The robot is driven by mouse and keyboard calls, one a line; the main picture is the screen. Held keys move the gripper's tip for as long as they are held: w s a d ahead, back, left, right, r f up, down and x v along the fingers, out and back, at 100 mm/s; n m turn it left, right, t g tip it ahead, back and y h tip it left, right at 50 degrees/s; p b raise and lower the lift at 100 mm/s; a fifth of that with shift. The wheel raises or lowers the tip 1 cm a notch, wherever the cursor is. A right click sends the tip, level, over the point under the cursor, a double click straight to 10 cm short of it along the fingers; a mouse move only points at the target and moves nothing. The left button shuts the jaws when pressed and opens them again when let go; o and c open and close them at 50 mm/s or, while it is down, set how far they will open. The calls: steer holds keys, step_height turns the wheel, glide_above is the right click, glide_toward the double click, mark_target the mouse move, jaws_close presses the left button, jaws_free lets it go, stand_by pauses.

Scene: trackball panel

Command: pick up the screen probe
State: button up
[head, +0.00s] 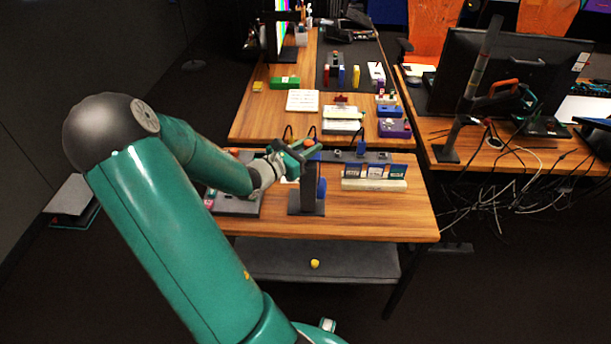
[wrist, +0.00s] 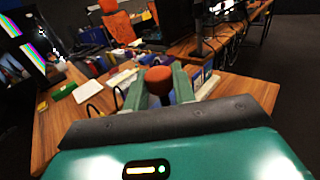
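A round orange-brown knob (wrist: 158,78) shows between my fingertips in the wrist view; I take it to be the top of the screen probe, but most of its body is hidden. In the head view a small orange tip (head: 309,142) shows right by my fingers. My gripper (head: 300,153) is open at the dark stand on the near table. In the wrist view the green fingers of my gripper (wrist: 160,88) are on either side of the knob. I cannot tell whether they touch it.
The dark stand (head: 306,203) has a blue part on its right. A rack with small cards (head: 374,183) stands to its right. A grey tray (head: 236,205) lies to its left. Boxes and a green block (head: 284,83) lie on the table behind. The near table's front right is clear.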

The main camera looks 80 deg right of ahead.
jaws_close()
steer(key=shift+r, duration=0.1)
step_height(320, 180, up, 20)
stand_by(1.1)
stand_by(0.4)
